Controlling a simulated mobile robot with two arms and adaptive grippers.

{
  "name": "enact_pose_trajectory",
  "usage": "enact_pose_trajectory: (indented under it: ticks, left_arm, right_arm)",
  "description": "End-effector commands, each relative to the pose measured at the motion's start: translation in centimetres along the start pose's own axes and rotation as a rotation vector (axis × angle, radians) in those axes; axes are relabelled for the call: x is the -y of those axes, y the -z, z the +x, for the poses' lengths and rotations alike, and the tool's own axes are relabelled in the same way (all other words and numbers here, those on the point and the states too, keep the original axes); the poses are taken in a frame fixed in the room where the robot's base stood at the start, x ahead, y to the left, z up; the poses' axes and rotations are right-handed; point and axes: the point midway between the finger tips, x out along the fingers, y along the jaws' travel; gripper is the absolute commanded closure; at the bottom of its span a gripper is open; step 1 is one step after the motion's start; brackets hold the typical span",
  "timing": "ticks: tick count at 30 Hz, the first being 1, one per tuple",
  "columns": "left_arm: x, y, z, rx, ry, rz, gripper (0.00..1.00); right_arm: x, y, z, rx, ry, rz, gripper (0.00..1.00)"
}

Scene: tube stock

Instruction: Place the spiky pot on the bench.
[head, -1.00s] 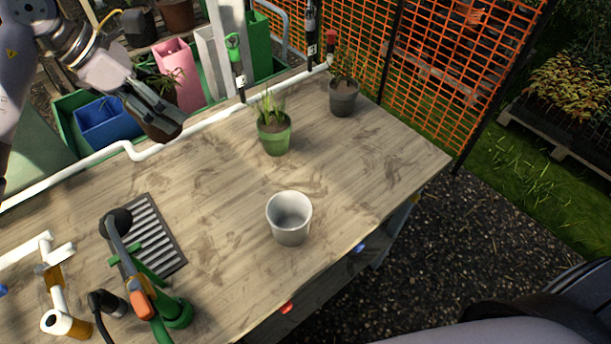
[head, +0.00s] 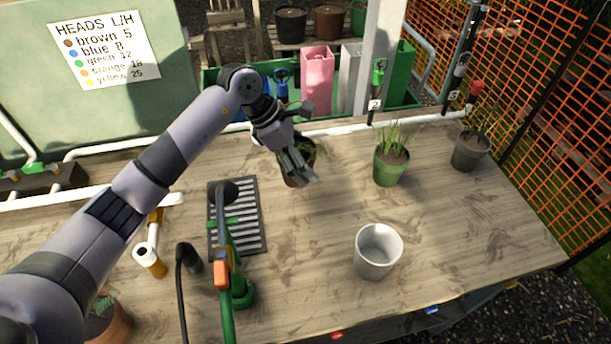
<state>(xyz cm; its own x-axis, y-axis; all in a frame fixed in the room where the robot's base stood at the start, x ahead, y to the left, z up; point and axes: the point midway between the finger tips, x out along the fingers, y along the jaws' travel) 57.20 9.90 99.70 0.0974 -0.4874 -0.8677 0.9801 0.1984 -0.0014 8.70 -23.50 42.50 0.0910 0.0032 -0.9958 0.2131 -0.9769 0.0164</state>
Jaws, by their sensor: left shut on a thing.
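My left gripper (head: 304,172) is shut on a brownish pot (head: 295,182) with narrow green leaves, which looks like the spiky pot. The gripper and its fingers hide much of the pot. It is over the back part of the wooden bench (head: 320,225), left of the green pot. I cannot tell whether its base touches the bench top. My right gripper is not in view.
A green pot with grassy leaves (head: 391,167) and a dark grey pot (head: 470,150) stand at the back right. An empty pale pot (head: 377,252) stands near the front. Bare bench lies between.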

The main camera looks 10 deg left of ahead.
Motion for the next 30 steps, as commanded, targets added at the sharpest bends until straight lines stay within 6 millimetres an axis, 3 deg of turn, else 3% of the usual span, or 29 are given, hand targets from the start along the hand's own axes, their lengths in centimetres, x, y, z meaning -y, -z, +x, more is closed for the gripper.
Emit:
enact_pose_trajectory:
  ticks: [3,11,18,27,28,30]
  left_arm:
    - [0.1,0.9,1.7,0.003,0.001,-0.001,0.68]
    - [0.0,1.9,3.5,0.003,0.000,-0.001,0.68]
    - [0.0,3.5,6.3,0.003,-0.001,0.000,0.68]
    - [-0.1,3.7,6.6,0.002,-0.003,0.002,0.68]
    - [-0.1,3.8,6.7,0.001,-0.002,0.001,0.29]
    - [-0.1,3.7,6.6,0.001,-0.002,0.001,0.25]
  right_arm:
    - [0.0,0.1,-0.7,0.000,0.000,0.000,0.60]
    - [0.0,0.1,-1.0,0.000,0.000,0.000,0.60]
    - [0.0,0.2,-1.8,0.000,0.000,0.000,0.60]
    - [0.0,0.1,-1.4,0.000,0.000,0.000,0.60]
    - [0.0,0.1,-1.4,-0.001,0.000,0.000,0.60]
    - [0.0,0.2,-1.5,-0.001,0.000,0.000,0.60]
